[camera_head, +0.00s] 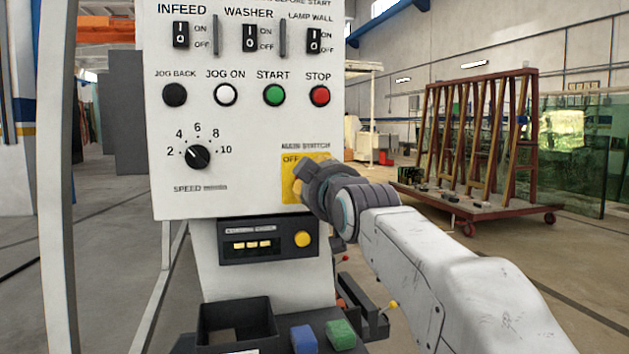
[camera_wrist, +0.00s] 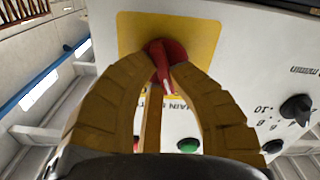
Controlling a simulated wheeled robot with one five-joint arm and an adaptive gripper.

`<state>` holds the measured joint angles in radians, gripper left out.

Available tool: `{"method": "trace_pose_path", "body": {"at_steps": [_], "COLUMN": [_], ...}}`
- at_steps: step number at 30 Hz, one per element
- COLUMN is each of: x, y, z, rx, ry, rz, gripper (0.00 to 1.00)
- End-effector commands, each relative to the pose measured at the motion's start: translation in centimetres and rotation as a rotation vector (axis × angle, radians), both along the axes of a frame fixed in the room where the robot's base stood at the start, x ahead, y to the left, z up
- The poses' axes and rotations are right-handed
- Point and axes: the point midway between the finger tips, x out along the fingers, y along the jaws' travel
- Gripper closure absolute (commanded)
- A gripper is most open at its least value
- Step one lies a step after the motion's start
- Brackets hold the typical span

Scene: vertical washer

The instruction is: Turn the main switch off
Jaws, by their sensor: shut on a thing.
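The main switch is a red rotary handle (camera_wrist: 162,62) on a yellow plate (camera_wrist: 205,38) in the wrist view. Its grip points towards the "MAIN SWITCH" lettering on the panel. My gripper (camera_wrist: 165,78) is shut on the handle, with its tan fingers on both sides of it. In the head view my gripper (camera_head: 299,188) is against the yellow plate (camera_head: 289,171) at the panel's lower right. There it hides the red handle and part of the plate. An "OFF" mark shows at the plate's upper left.
The white control panel (camera_head: 240,130) carries several rocker switches, push buttons and a black speed knob (camera_head: 197,156). Below is a dark box with a yellow button (camera_head: 303,239). An open black bin (camera_head: 235,322) stands lower. A red glass rack (camera_head: 475,205) is at the right.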

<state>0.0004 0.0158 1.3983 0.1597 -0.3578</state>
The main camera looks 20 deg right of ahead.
Motion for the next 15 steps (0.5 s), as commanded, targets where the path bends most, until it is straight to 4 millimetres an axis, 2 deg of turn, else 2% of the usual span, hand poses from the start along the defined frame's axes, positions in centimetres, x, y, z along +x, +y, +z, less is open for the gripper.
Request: {"method": "trace_pose_path", "body": {"at_steps": [1,15], "x": [-0.12,-0.13], "y": [0.10,0.27], "z": [0.59,0.68], "rx": [-0.041,-0.357], "ry": [-0.015,-0.017], "rz": [0.001,0.003], "gripper": [1.00,1.00]}}
